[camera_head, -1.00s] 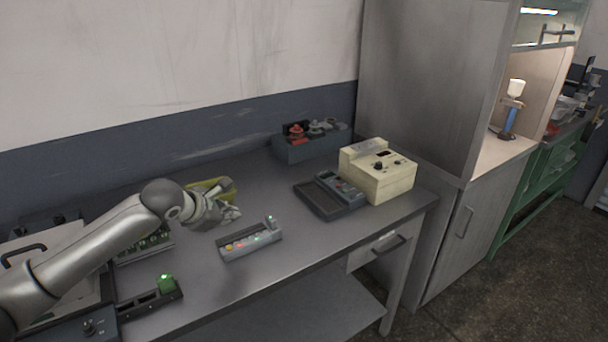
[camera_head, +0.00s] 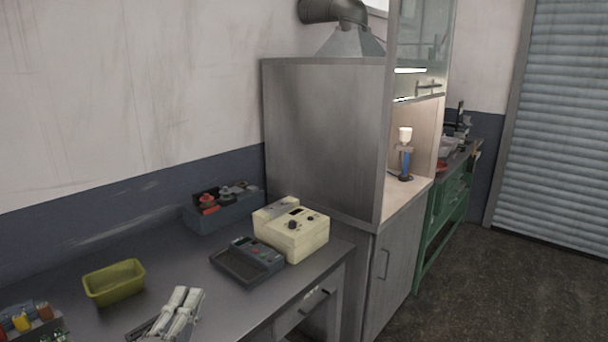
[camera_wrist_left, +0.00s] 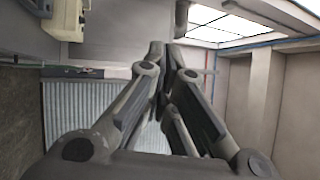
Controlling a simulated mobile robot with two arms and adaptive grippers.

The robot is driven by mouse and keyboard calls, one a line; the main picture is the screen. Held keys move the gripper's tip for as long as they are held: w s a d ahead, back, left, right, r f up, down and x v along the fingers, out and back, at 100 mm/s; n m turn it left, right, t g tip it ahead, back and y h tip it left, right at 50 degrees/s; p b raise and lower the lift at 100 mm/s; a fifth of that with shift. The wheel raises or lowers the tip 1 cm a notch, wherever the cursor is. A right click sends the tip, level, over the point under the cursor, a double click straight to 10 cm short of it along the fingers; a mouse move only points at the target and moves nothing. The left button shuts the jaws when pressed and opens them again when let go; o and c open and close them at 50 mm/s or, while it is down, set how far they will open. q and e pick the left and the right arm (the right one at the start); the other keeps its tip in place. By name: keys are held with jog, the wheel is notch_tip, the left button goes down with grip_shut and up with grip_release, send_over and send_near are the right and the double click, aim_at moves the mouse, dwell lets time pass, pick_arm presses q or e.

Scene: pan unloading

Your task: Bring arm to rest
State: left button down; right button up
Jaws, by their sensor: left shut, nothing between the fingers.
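My left gripper (camera_head: 181,309) shows at the bottom of the head view, its fingers together and pointing away over the front part of the metal table (camera_head: 216,308). It holds nothing. In the left wrist view its fingers (camera_wrist_left: 163,52) also show closed, with the room and a shuttered door behind them. My right gripper is in neither view.
A yellow-green bin (camera_head: 114,283) stands on the table. A dark scale (camera_head: 247,261), a cream instrument box (camera_head: 291,229) and a grey tool holder (camera_head: 222,208) stand farther right. A tall metal cabinet (camera_head: 322,135) borders the table. Bare tabletop lies between bin and scale.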

pick_arm(q)
jog(key=s+a+f+n+g+y, duration=0.3)
jog(key=s+f+n+g, duration=0.2)
jog(key=f+n, duration=0.3)
jog(key=s+a+f+n+g+y, duration=0.3)
jog(key=s+f+n+g, duration=0.15)
jog(key=f, duration=0.55)
jog(key=s+d+f+n+g+h, duration=0.25)
jog(key=s+f+g, duration=0.2)
jog(key=s, duration=0.45)
jog(key=s+d+f+n+g+h, duration=0.1)
jog(key=s+d+f+n+g, duration=0.1)
jog(key=s+d+f+g, duration=0.5)
jog(key=s+a+f+t, duration=0.1)
jog(key=a+f, duration=0.1)
jog(key=f, duration=1)
jog(key=s+a+f+t, duration=0.1)
jog(key=s+f, duration=0.1)
jog(key=f, duration=1.1)
jog(key=s+a+f+g, duration=0.1)
jog(key=s+a+f, duration=0.2)
jog(key=s+f, duration=1.2)
jog(key=shift+s+f, duration=0.4)
jog(key=shift+s, duration=0.05)
jog(key=shift+y, duration=0.25)
